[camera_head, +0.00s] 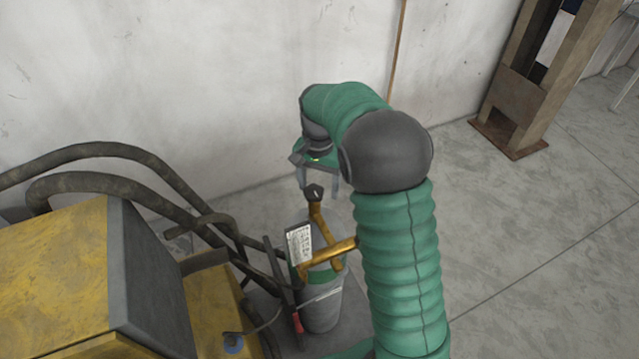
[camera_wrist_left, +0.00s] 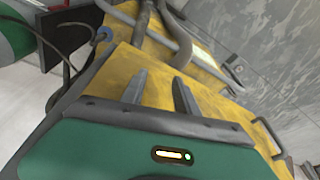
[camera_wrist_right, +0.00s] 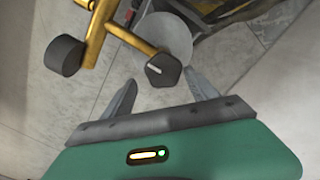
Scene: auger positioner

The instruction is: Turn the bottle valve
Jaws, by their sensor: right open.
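The bottle (camera_head: 320,305) is a grey cylinder with a green band, standing upright on the floor unit. Yellow pipework (camera_head: 328,252) rises from its top and ends in a dark faceted valve knob (camera_head: 314,192). My right gripper (camera_head: 319,188) is open above the knob and points down. In the right wrist view the knob (camera_wrist_right: 163,70) lies just beyond and between the fingertips (camera_wrist_right: 160,78), with no clear contact. A second dark round knob (camera_wrist_right: 65,55) is to its left. My left gripper (camera_wrist_left: 160,76) is open and empty in front of a yellow surface.
A yellow and grey machine (camera_head: 60,265) with thick dark hoses (camera_head: 130,155) stands at the left. A white label plate (camera_head: 299,245) and a red-tipped rod (camera_head: 297,322) are beside the bottle. A wooden post (camera_head: 525,85) stands at the back right. The floor at right is clear.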

